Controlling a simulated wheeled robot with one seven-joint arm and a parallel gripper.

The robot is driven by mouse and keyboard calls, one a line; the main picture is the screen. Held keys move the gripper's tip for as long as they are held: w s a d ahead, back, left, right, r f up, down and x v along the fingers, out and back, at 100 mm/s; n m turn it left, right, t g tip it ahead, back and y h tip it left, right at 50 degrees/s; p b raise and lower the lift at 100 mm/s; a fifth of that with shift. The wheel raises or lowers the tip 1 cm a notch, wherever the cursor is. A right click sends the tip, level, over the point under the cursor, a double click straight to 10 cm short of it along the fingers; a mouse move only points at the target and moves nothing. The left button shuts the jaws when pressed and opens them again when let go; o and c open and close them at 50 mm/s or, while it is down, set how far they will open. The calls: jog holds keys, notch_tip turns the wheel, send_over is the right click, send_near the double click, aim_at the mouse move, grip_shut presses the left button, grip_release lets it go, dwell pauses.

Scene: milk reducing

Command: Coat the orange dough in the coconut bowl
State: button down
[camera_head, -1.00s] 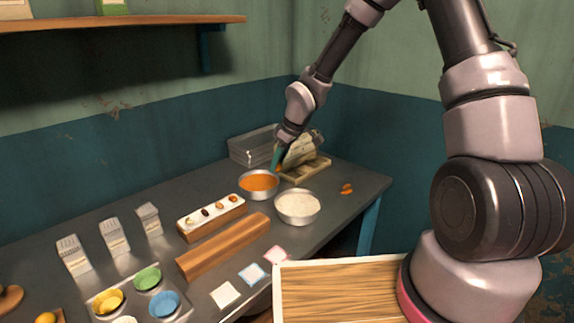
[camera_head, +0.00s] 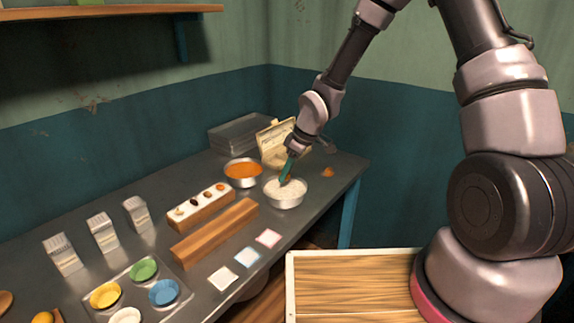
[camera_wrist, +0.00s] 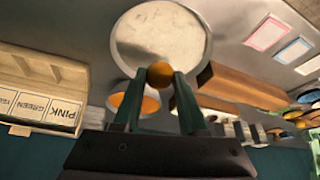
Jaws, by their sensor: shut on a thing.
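My gripper (camera_head: 286,178) is shut on a round orange dough ball (camera_wrist: 160,73), which shows between the two green fingertips in the wrist view. The coconut bowl (camera_head: 284,203) is metal with a white filling. In the head view the fingertips are at or just above the white filling; I cannot tell whether the dough touches it. In the wrist view the coconut bowl (camera_wrist: 163,35) lies just beyond the dough.
A metal bowl of orange filling (camera_head: 243,172) stands left of the coconut bowl. A labelled box (camera_wrist: 38,100) shows in the wrist view. A wooden block (camera_head: 213,232) lies in front.

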aim_at(282, 196)
jog(key=shift+f, duration=3.25)
jog(key=shift+f, duration=0.3)
jog(key=shift+d, duration=0.25)
jog(key=shift+w+d, duration=0.1)
jog(key=shift+d, duration=0.15)
jog(key=shift+w, duration=0.1)
jog(key=shift+w, duration=0.2)
jog(key=shift+w+a, duration=0.25)
jog(key=shift+a, duration=0.1)
jog(key=shift+s+a, duration=0.15)
jog(key=shift+a, duration=0.1)
